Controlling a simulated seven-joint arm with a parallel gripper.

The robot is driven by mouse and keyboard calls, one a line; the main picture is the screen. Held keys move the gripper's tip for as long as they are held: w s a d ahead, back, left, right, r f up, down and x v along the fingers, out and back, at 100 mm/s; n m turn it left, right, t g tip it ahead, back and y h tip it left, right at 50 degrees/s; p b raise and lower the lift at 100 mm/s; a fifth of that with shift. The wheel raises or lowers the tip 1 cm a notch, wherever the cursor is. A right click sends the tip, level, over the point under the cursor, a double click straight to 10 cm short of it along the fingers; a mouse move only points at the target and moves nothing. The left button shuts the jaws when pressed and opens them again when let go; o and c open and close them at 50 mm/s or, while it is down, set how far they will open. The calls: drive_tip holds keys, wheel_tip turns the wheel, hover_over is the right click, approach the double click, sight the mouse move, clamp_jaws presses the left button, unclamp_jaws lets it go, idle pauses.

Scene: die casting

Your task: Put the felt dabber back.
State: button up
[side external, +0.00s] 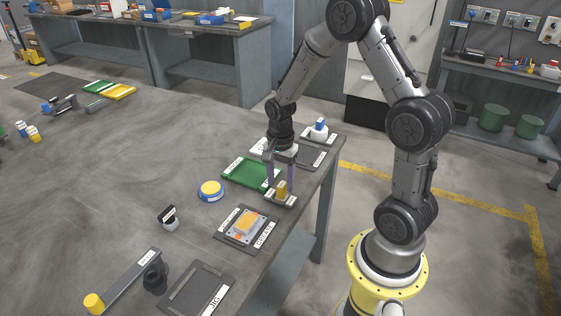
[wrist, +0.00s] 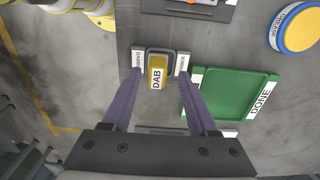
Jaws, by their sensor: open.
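The felt dabber (wrist: 157,77) is a small block with a yellow top marked DAB and a grey lower part. It stands on a small grey holder plate with white labels (wrist: 137,61) on two sides, near the table edge. In the side external view the dabber (side external: 281,188) shows yellow, low between my fingers, above its labelled plate (side external: 281,201). My gripper (wrist: 160,76) is open, with one purple finger on either side of the dabber. It also shows in the side external view (side external: 281,187). I cannot tell whether the fingers touch the dabber.
A green DONE tray (wrist: 235,96) lies beside the holder. A round blue and yellow tin (side external: 211,190), an orange part (side external: 246,224) on a dark labelled mat, a black-topped block (side external: 168,217) and a JIG plate (side external: 197,290) stand nearby. A blue-capped white bottle (side external: 320,129) is behind.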

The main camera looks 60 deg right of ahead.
sight(280, 184)
drive_tip(key=s+a+r+n+t, duration=0.1)
drive_tip(key=s+a+r+n, duration=0.25)
drive_tip(key=r, duration=0.55)
drive_tip(key=s+a+r+n+t, duration=0.2)
drive_tip(key=a+r+n, duration=0.15)
drive_tip(key=r, duration=0.55)
drive_tip(key=s+a+r+n+t, duration=0.2)
drive_tip(key=s+a+n, duration=0.3)
drive_tip(key=s+n, duration=0.5)
drive_tip(key=shift+a+r+n+t, duration=0.3)
drive_tip(key=shift+r+n, duration=0.2)
drive_tip(key=shift+r, duration=0.2)
